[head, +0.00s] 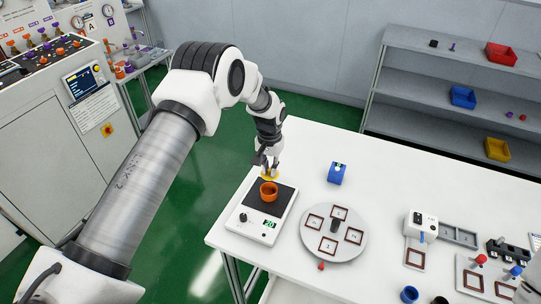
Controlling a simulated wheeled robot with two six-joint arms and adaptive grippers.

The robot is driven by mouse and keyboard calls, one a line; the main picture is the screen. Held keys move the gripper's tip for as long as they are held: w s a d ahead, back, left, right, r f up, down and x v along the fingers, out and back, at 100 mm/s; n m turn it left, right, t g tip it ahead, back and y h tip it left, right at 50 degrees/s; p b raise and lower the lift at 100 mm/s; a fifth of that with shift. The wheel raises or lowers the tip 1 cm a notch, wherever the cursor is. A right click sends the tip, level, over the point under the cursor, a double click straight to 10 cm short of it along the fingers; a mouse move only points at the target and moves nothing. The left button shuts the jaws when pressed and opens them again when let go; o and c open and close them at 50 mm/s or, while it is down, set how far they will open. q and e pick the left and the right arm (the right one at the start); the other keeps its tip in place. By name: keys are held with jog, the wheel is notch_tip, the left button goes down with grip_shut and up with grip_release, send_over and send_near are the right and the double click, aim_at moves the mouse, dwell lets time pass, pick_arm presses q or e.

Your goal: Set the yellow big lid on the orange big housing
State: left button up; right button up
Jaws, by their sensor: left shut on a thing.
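The orange big housing (268,192) stands upright on the dark plate of a white scale near the table's left edge. The yellow big lid (270,175) shows as a small yellow patch just above and behind the housing. My left gripper (268,168) points down over the scale and is shut on the yellow lid. Its fingers hide part of the lid. I cannot tell whether the lid touches the housing's rim. My right gripper is not in view.
The scale (261,230) has a lit display. A round grey turntable (345,250) with square frames stands to its right, and a blue block (337,173) lies behind. Fixtures crowd the table's right end. The table's back middle is clear. Shelves (420,85) stand beyond.

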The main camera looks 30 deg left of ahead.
aim_at(269, 179)
pick_arm(q)
jog(key=shift+s+d+f+b, duration=0.15)
jog(key=shift+s+f+b, duration=0.15)
jog(key=shift+s, duration=0.2)
jog(key=shift+s+d+f+b, duration=0.15)
jog(key=shift+s+f+b, duration=0.05)
jog(key=shift+s+b, duration=0.2)
jog(key=shift+f, duration=0.3)
jog(key=shift+s+d+f+b, duration=0.15)
jog(key=shift+s+f+b, duration=0.3)
jog(key=shift+b, duration=0.25)
jog(key=shift+f, duration=0.2)
jog(key=shift+w+f, duration=0.3)
jog(key=shift+f, duration=0.05)
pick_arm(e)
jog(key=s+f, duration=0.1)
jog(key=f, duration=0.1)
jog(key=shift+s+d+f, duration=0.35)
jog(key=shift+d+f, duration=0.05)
pick_arm(q)
jog(key=shift+s+r, duration=0.15)
jog(key=shift+s, duration=0.05)
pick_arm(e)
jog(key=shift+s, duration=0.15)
